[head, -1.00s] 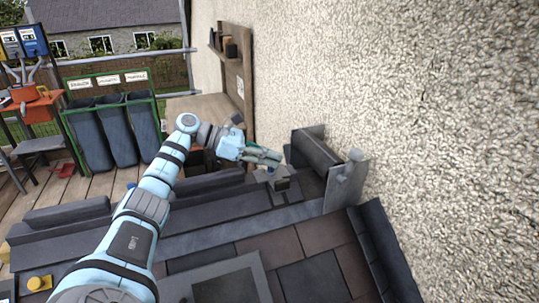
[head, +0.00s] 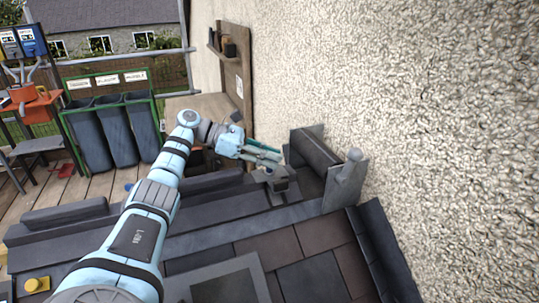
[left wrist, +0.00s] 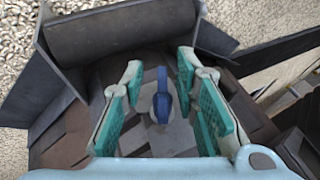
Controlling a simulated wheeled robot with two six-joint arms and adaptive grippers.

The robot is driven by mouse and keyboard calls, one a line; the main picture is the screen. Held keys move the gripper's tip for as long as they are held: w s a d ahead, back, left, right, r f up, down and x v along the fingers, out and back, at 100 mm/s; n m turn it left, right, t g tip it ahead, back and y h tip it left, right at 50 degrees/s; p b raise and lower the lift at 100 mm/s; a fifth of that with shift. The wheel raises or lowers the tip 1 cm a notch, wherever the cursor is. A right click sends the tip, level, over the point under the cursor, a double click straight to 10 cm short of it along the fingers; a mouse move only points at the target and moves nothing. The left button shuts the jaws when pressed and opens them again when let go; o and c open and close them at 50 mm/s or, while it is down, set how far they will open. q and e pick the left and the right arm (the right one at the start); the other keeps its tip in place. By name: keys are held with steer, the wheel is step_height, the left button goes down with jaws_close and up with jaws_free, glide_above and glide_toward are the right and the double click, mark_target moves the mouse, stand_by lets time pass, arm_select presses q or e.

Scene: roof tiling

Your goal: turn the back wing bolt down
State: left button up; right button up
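In the left wrist view a blue wing bolt (left wrist: 161,96) stands between the two teal-padded fingers of my left gripper (left wrist: 160,88). The fingers are apart, with a gap on both sides of the bolt. The bolt sits on a grey metal piece (left wrist: 153,136). In the head view my left gripper (head: 278,157) is over the roof ridge, just above a grey metal clamp (head: 280,183). The bolt is hard to make out there. My right gripper is not in view.
A dark ridge roll (left wrist: 120,32) lies close ahead of the fingers, between upright metal plates (head: 343,185). The rough wall (head: 430,120) rises close on the right. Roof tiles (head: 320,240) lie in front. Bins (head: 115,135) stand farther off on the left.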

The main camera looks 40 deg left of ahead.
arm_select(q)
steer(key=v, duration=0.7)
steer(key=shift+a, duration=0.2)
steer(key=shift+s+r, duration=0.1)
